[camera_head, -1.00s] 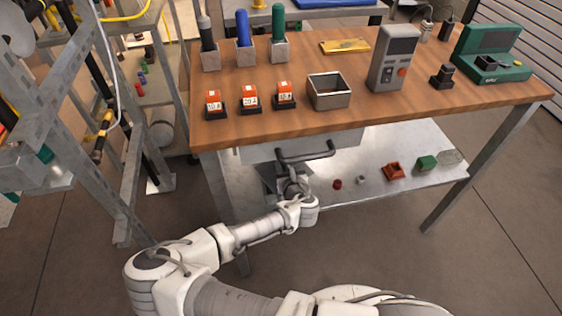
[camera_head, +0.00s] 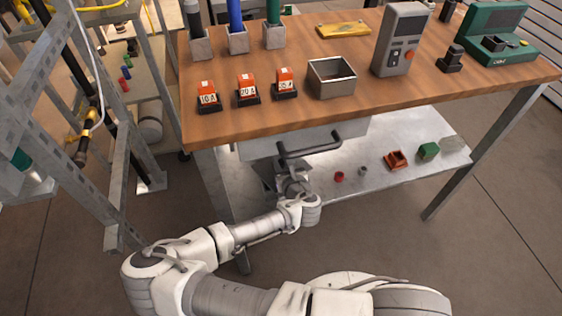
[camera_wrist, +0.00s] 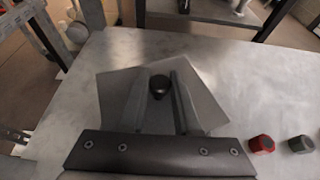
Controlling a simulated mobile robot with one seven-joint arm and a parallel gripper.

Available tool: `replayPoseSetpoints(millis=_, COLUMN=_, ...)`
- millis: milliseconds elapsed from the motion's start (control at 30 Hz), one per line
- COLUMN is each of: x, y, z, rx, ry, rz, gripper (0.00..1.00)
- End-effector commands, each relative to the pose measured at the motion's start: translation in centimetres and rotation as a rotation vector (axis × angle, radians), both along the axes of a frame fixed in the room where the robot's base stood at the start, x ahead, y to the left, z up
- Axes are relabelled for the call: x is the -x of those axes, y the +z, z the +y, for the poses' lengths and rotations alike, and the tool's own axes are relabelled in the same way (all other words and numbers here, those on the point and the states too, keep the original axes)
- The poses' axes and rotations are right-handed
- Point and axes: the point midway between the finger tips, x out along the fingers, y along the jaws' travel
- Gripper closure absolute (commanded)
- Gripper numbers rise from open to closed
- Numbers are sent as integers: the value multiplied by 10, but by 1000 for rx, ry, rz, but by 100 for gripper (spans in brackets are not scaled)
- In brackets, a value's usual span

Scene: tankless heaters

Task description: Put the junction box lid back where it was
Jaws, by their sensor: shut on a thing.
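The junction box lid is a thin grey square plate (camera_wrist: 207,100) with a dark round knob (camera_wrist: 159,87) in the wrist view. My gripper (camera_wrist: 160,90) has one finger on each side of the knob and is shut on the lid. The lid appears just over the metal lower shelf; whether it touches the shelf cannot be told. In the head view my gripper (camera_head: 291,170) is under the front of the tabletop, and the lid is mostly hidden there. An open, empty square metal box (camera_head: 332,92) stands on the wooden tabletop; no label identifies it.
A black handle (camera_head: 310,148) juts from the bench front above my gripper. The shelf (camera_head: 375,150) also holds a red piece (camera_wrist: 262,144), a grey piece (camera_wrist: 300,144), an orange-red part (camera_head: 396,160) and a green block (camera_head: 429,151). A metal rack (camera_head: 117,190) stands left.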

Motion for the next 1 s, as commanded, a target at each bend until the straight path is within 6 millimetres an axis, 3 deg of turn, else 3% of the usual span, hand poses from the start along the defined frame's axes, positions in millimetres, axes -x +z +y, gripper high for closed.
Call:
replayPoseSetpoints(millis=200, x=0, y=-3, z=0, rx=0, ry=0, rz=0, gripper=100)
replayPoseSetpoints(millis=233, x=0, y=-3, z=0, rx=0, ry=0, rz=0, gripper=66)
replayPoseSetpoints(millis=400, x=0, y=-2, z=0, rx=-1, ry=0, rz=0, gripper=39)
replayPoseSetpoints(millis=767, x=1, y=3, z=0, rx=0, ry=-1, rz=0, gripper=39)
replayPoseSetpoints(millis=1000, x=41, y=21, z=-12, rx=2, ry=-1, rz=1, gripper=39)
